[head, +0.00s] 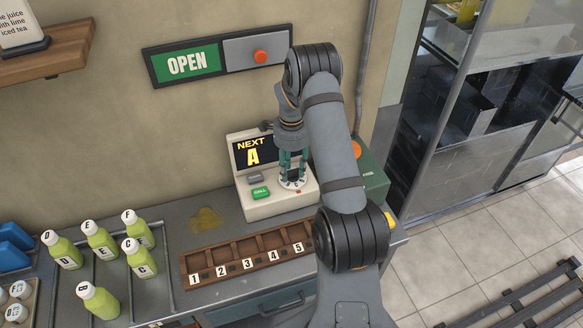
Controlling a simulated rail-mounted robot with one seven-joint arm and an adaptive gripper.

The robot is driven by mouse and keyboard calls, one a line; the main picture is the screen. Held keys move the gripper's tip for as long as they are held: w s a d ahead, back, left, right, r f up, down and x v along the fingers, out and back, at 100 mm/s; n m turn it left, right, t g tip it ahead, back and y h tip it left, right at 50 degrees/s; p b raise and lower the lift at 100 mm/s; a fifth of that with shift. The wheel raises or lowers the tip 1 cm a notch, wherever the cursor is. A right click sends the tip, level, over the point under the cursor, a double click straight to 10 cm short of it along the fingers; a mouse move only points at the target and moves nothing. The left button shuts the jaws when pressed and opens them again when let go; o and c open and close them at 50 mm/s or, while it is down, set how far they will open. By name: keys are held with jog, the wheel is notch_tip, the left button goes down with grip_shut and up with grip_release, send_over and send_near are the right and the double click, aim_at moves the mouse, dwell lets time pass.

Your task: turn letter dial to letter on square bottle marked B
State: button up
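The letter dial (291,184) is a pale disc with small letters on top of a cream machine (262,210). The machine's screen (255,152) shows a large yellow A. My gripper (292,174) points down over the dial, its teal fingers around or just above the dial's middle; whether they touch or grip it I cannot tell. Several yellow-green bottles with pale caps stand at the left, among them one marked D (63,251) and one marked E (101,240).
A wooden rack (250,256) with numbered slots lies in front of the machine. A green box (372,180) stands right of it, partly behind my arm. An OPEN sign (187,64) hangs above. Green and grey buttons sit left of the dial.

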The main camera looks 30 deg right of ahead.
jog(key=c, duration=0.3)
grip_shut()
dwell(0.3)
